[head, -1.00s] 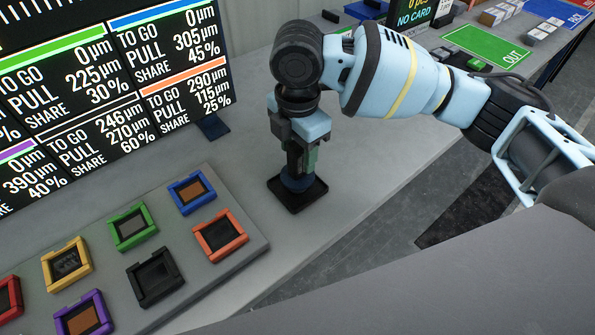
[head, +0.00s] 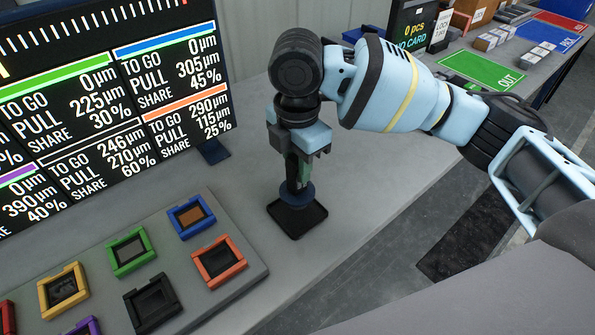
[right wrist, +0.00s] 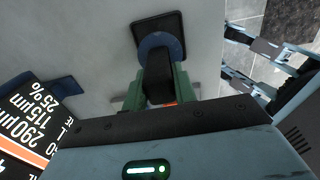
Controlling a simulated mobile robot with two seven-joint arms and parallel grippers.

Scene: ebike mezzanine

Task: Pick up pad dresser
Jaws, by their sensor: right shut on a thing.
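The pad dresser (head: 297,193) is a dark upright handle with a blue disc at its foot. It is over a small square black tray (head: 283,223) on the grey bench, its disc appearing slightly above the tray floor. My right gripper (head: 301,166) is shut on the handle from above. In the right wrist view, the green fingers (right wrist: 158,92) flank the dark handle, and the blue disc (right wrist: 153,42) overlaps the tray (right wrist: 176,22). The gripper hides the handle's upper part. My left gripper is not seen in the head view.
A grey board (head: 231,275) with several coloured square frames lies left of the tray. A large display (head: 110,95) stands behind it. Green (head: 480,70), blue (head: 548,38) and red mats lie on the far bench. Bare bench surrounds the tray.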

